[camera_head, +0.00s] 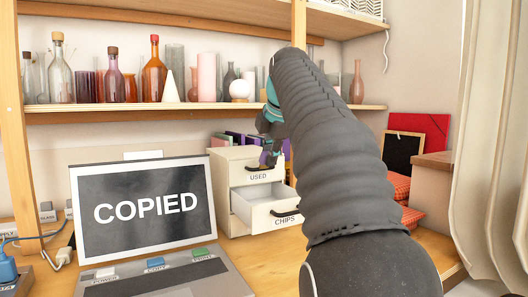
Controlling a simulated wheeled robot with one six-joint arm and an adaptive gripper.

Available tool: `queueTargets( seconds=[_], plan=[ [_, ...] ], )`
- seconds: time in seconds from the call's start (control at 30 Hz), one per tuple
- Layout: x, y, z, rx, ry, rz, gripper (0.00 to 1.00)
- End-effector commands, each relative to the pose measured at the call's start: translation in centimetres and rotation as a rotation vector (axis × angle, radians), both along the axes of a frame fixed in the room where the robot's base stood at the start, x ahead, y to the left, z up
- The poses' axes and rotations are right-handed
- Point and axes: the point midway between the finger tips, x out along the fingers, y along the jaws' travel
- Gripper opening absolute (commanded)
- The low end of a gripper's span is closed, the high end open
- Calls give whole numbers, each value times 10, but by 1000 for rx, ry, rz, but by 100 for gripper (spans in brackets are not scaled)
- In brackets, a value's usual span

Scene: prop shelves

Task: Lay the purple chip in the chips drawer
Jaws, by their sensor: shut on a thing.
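My gripper (268,150) is in front of the top of a small white drawer unit, in front of the drawer labelled USED. It is shut on the purple chip (265,158), of which only a small purple patch shows at the fingers. The chips drawer (274,216), labelled CHIPS, is below and stands pulled open. The part of its inside that I see looks empty. My arm hides its right end. The gripper is above the open drawer, apart from it.
A laptop (145,208) reading COPIED stands at the left, with small labelled blocks on it. Glass bottles (154,72) and vases line the shelf (110,108) above. Red cushions (398,186) and a small blackboard (402,152) are at the right. Folders (235,139) stand on the drawer unit.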

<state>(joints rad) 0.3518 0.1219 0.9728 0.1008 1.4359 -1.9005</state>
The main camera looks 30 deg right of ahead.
Motion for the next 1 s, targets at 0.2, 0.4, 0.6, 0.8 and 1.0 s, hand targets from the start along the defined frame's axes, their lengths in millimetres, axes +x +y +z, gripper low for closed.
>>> queueTargets(
  seconds=[0.2, 0.4, 0.6, 0.8, 1.0],
  plan=[
    [-2, -3, -1, 1, -3, -1, 0],
    [-2, -4, -10, 1, -3, -4, 0],
    [-2, -3, -25, 1, -2, -3, 0],
    [-2, -2, -40, 0, -3, -1, 0],
    [-1, -2, -56, 0, -3, -1, 0]
  ],
)
